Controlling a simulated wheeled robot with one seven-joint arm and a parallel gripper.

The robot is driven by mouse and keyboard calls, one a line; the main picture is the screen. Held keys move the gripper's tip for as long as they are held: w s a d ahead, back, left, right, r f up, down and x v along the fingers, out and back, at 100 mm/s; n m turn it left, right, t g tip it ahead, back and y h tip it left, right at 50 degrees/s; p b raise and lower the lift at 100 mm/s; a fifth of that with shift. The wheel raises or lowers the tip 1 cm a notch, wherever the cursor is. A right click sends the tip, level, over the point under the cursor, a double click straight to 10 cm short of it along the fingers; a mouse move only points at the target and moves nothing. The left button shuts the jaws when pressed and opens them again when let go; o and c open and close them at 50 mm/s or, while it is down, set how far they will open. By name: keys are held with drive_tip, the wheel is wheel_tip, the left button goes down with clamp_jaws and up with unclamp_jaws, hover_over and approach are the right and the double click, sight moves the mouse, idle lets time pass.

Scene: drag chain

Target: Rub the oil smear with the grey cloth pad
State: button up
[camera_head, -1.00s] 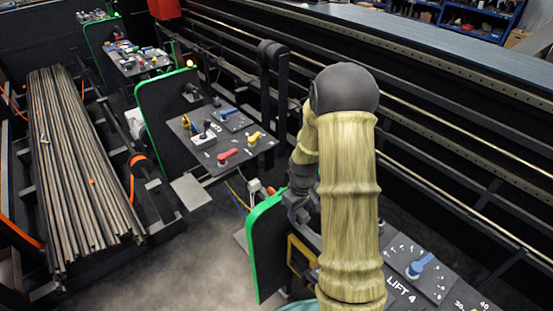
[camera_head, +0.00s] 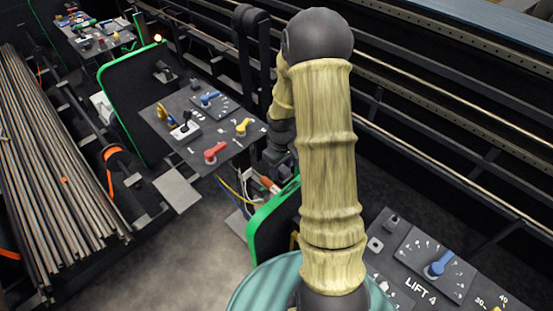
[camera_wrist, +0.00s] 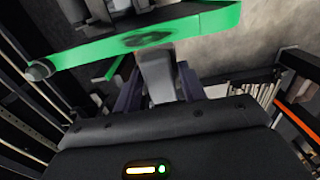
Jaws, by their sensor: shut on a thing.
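The oil smear (camera_wrist: 148,40) is a dark patch on the green edge strip (camera_wrist: 205,22) of a panel in the wrist view. My gripper (camera_wrist: 158,84) is shut on the grey cloth pad (camera_wrist: 156,70), a pale block between its dark fingers. The pad's far end is right at the strip, just below the smear in the picture; I cannot tell whether they touch. In the head view my gripper (camera_head: 274,157) is partly behind my arm, near the top of the green-edged panel (camera_head: 262,222). The smear and pad cannot be made out there.
The Lift 4 console (camera_head: 420,285) with a blue knob is at lower right. Another console (camera_head: 205,125) with red, yellow and blue knobs stands beyond the panel. Cables (camera_head: 240,195) hang beside it. Long bars (camera_head: 55,180) lie at left. Grey floor (camera_head: 190,255) is open between.

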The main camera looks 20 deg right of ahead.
sight(282, 182)
drive_tip(key=shift+s+r, duration=0.1)
drive_tip(key=shift+s, duration=0.05)
wheel_tip(282, 182, down, 8)
drive_tip(key=b, duration=0.5)
drive_tip(key=shift+b, duration=0.4)
drive_tip(key=shift+d+r, duration=0.1)
drive_tip(key=shift+d, duration=0.05)
drive_tip(key=shift+c, duration=0.3)
